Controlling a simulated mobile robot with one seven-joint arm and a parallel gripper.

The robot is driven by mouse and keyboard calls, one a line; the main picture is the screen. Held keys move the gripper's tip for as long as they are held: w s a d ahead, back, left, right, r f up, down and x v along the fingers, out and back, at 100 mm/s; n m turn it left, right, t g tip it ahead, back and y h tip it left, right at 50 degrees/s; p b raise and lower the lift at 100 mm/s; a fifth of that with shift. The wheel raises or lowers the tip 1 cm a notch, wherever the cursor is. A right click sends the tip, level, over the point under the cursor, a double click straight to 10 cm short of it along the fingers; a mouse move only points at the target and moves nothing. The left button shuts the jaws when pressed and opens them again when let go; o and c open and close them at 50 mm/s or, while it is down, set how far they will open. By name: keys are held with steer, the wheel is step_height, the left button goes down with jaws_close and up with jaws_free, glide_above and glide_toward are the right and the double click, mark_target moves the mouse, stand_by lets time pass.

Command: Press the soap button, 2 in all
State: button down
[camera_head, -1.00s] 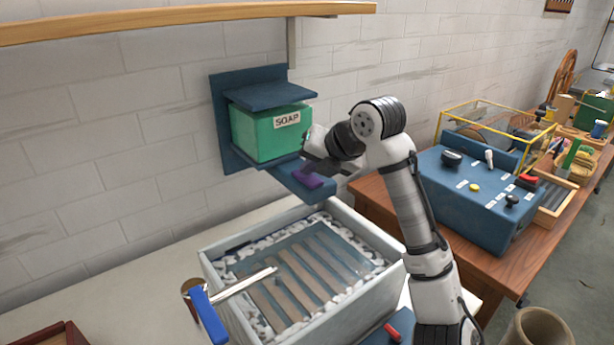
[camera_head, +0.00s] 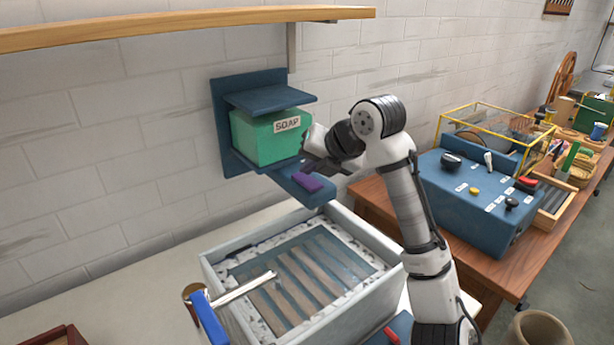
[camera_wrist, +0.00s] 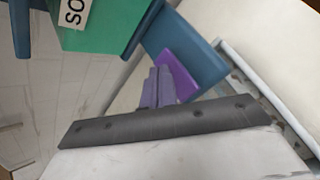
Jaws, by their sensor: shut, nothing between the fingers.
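The green soap box (camera_head: 268,137) with its SOAP label sits in a dark blue wall holder (camera_head: 232,165). A purple button (camera_head: 308,182) is on the blue arm sticking out from the holder's lower part, over the basin. My gripper (camera_head: 306,170) is shut and empty, its fingers close by the purple button. In the wrist view the gripper (camera_wrist: 158,88) points toward the purple button (camera_wrist: 178,72), overlapping its near edge. I cannot tell whether they touch. The green box (camera_wrist: 98,28) is at the upper left there.
A light grey basin (camera_head: 372,290) with white pebbles and a slatted bottom stands below. A tap with a blue lever (camera_head: 208,320) reaches over it. A wooden shelf (camera_head: 180,22) runs above. A blue control box (camera_head: 465,208) stands on the table at right.

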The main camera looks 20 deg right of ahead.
mark_target(311, 182)
steer(key=shift+r, duration=0.25)
steer(key=shift+r+p, duration=1.7)
steer(key=shift+r, duration=0.8)
steer(key=shift+f, duration=0.1)
